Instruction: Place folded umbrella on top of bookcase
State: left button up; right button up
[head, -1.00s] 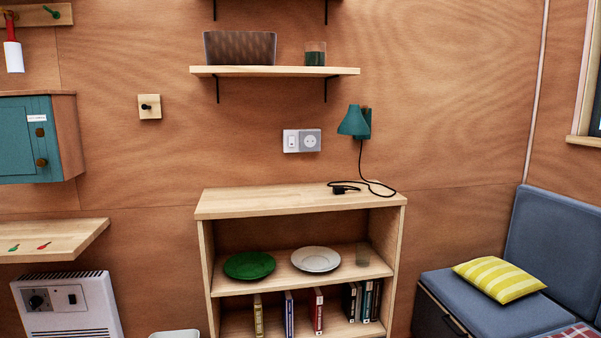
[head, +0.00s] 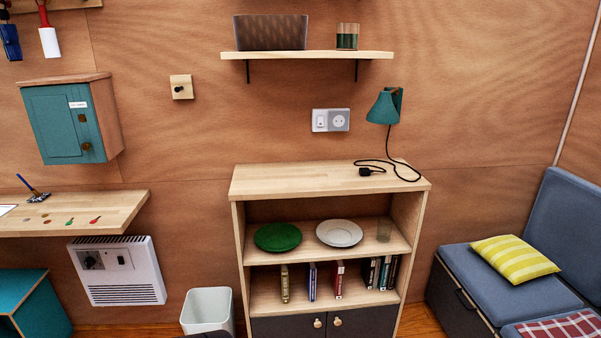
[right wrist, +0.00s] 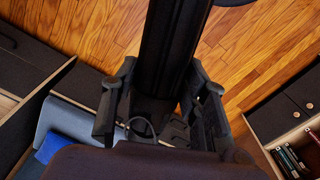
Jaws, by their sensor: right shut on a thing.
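The bookcase (head: 330,181) stands against the wood wall in the head view. Its light wooden top is mostly bare, with a black plug and cord (head: 366,171) on its right half. In the right wrist view my right gripper (right wrist: 160,104) is shut on a long dark thing, which I take to be the folded umbrella (right wrist: 172,50). It runs up from between the fingers and out of the picture; its ends are hidden. Neither the umbrella nor my right gripper can be made out in the head view. My left gripper is not in view.
A teal lamp (head: 384,106) hangs above the bookcase top's right end, and a wall shelf (head: 307,55) is higher up. A desk top (head: 75,212), heater (head: 117,272) and white bin (head: 207,308) are left. A cushioned bench (head: 510,285) is right.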

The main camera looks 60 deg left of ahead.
aim_at(328, 174)
jog(key=i+j+u, duration=0.1)
jog(key=j+u, duration=0.35)
jog(key=i+j+u, duration=0.1)
jog(key=j+u, duration=0.25)
jog(key=u, duration=0.15)
jog(key=i+j+u, duration=0.2)
jog(key=j+u, duration=0.25)
jog(key=l, duration=0.1)
